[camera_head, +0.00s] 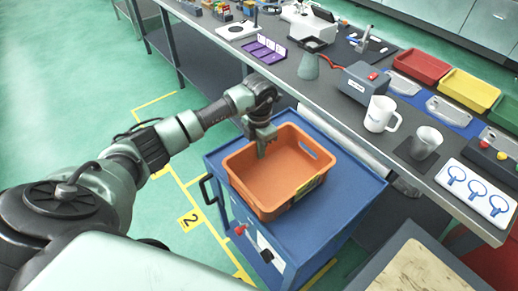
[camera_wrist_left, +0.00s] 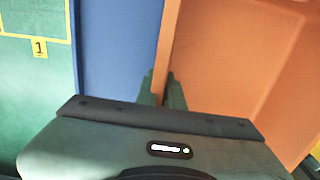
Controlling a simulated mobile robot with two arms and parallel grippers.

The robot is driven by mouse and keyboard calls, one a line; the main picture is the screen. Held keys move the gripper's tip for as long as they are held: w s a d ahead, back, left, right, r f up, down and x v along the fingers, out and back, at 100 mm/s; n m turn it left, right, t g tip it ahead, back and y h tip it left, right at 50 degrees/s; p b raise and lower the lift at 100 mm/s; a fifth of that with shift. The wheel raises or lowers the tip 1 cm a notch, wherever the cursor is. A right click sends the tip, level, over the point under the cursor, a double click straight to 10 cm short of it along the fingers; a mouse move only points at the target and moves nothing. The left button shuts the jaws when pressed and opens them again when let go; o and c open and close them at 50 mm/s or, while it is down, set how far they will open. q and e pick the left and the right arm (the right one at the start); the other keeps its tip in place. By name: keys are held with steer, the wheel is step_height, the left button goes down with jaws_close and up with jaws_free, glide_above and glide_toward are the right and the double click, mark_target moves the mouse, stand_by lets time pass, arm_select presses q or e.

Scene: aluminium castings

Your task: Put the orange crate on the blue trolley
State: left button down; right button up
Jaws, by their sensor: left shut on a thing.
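The orange crate (camera_head: 272,187) is over the top of the blue trolley (camera_head: 342,197) in the head view and looks upright and empty. Whether its base touches the trolley top is hard to tell. My left gripper (camera_head: 262,150) is shut on the crate's far left wall, with one finger inside. In the left wrist view the fingers (camera_wrist_left: 161,88) straddle the rim of the orange crate (camera_wrist_left: 225,65), and the blue trolley top (camera_wrist_left: 118,50) shows beside it. My right gripper is not in view.
A grey workbench (camera_head: 335,105) runs along the trolley's far right side. It carries a white mug (camera_head: 381,114), a metal cup (camera_head: 426,142), a grey box device (camera_head: 362,84) and coloured trays (camera_head: 421,66). Green floor with yellow markings (camera_head: 190,219) is open at left.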

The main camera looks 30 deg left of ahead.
arm_select(q)
steer(key=shift+f, duration=0.1)
steer(key=c, duration=1.5)
jaws_free()
steer(key=shift+c, duration=0.2)
steer(key=shift+r, duration=0.3)
step_height(320, 180, up, 11)
steer(key=b, duration=0.2)
steer(key=shift+f+b, duration=0.2)
steer(key=shift+b, duration=0.15)
steer(key=shift+r, duration=0.6)
